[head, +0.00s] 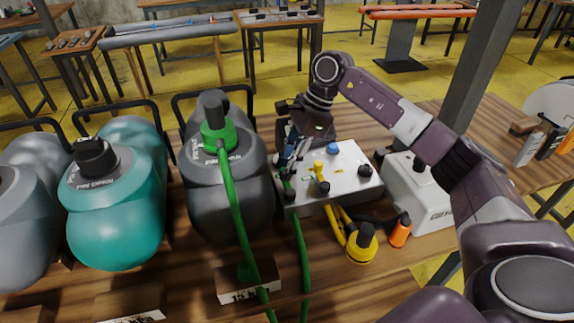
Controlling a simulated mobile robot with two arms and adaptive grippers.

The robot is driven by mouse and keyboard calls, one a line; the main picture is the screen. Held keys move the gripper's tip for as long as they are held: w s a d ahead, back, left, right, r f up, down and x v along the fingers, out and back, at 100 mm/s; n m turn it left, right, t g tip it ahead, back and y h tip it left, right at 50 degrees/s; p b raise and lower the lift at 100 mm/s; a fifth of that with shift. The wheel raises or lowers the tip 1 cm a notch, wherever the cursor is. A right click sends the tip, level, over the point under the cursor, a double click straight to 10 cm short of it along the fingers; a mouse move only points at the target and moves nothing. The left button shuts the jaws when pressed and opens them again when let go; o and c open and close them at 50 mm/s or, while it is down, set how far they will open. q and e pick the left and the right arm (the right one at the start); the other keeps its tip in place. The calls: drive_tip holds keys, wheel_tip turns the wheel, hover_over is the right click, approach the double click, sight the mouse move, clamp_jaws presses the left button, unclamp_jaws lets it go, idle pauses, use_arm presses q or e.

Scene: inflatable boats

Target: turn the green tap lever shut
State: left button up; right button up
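My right gripper (287,166) points down over the left end of a light grey manifold box (345,186). Its fingers are small and dark here, so whether they are open, shut or touching anything is unclear. The green tap lever cannot be made out; the gripper covers that end of the box. A green hose (301,250) runs down from just below the gripper. A yellow tap lever (319,168) stands to the right of the gripper, with a blue knob (332,149) behind it. My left gripper is not in view.
A dark grey inflatable (225,195) with a green cap (217,132) and hose stands close left of the gripper. A teal one (115,220) is farther left. A yellow-and-black fitting (362,244) and an orange one (401,231) lie before the box. A white box (420,190) stands right.

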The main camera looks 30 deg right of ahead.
drive_tip(key=v, duration=1.2)
idle(0.4)
